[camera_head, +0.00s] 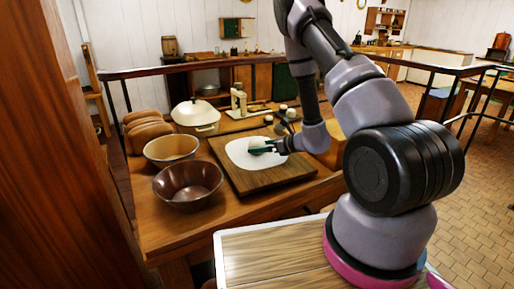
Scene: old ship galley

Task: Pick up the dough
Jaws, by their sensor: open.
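A pale, flat, rounded white patch (242,158) lies on the wooden board (262,183) on the table; I cannot tell whether it is dough or flour. A small pale lump, perhaps the dough, shows at the patch's upper right, partly hidden by my gripper (262,148). My gripper is open, low over the right part of the patch, its dark fingers pointing left. At this size I cannot tell whether the fingers touch the lump or stand around it.
A brown bowl (188,184) and a cream-lined bowl (171,149) stand left of the board. Behind them are a white lidded pot (196,115) and brown loaves (146,130). A bottle-like object (239,100) and small jars (281,128) stand behind the board. A dark rail runs along the table's back.

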